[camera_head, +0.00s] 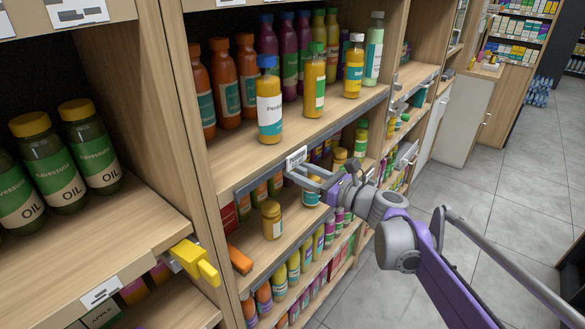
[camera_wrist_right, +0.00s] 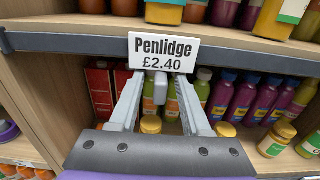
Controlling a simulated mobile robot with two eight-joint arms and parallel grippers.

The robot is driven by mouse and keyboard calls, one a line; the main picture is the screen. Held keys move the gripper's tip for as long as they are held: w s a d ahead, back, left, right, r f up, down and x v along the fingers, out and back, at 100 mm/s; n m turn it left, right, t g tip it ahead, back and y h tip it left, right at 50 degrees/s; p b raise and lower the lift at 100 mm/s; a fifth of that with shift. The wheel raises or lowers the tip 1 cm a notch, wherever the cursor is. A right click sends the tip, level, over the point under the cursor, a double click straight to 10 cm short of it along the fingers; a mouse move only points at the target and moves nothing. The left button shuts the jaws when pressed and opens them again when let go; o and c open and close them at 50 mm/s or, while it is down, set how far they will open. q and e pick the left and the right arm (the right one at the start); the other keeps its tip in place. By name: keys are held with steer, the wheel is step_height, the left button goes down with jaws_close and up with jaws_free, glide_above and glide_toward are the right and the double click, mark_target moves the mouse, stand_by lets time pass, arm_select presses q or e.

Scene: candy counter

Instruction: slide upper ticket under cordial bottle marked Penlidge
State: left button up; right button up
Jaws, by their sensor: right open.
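The cordial bottle marked Penlidge (camera_head: 269,118) has a blue cap and orange contents. It stands upright near the front edge of the upper shelf. A white ticket (camera_head: 296,158) sits on that shelf's grey front rail, below and slightly right of the bottle. In the right wrist view the ticket (camera_wrist_right: 164,52) reads "Penlidge £2.40". My right gripper (camera_head: 297,172) is open, with its fingertips at the ticket's lower edge. In the right wrist view its fingers (camera_wrist_right: 158,82) are apart; whether they touch the ticket is unclear. My left gripper is not in view.
A small jar (camera_head: 271,220) stands on the shelf below. A yellow object (camera_head: 195,262) juts from the left shelf. Floor (camera_head: 500,215) is clear at right.

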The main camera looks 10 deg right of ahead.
steer(key=v, duration=0.8)
steer(key=s+a+f+n+g+h+p, duration=0.2)
steer(key=s+f+n+g+h, duration=0.1)
steer(key=s+f+n, duration=0.5)
steer(key=s+a+f+n+g+h+p, duration=0.2)
steer(key=s+a+f+n+g+h, duration=0.1)
steer(key=s+n, duration=0.5)
steer(key=s+d+f+n+h+p, duration=0.1)
steer(key=s+d+f+n+h, duration=0.2)
steer(key=s+d+n, duration=0.1)
steer(key=s+d+f+n+g+h+p, duration=0.1)
steer(key=s+d+f+n+h+p, duration=0.1)
steer(key=s+n, duration=0.5)
steer(key=s+d+f+h, duration=0.1)
steer(key=d, duration=0.1)
steer(key=shift+d+f+h, duration=0.3)
steer(key=shift+f+h, duration=0.1)
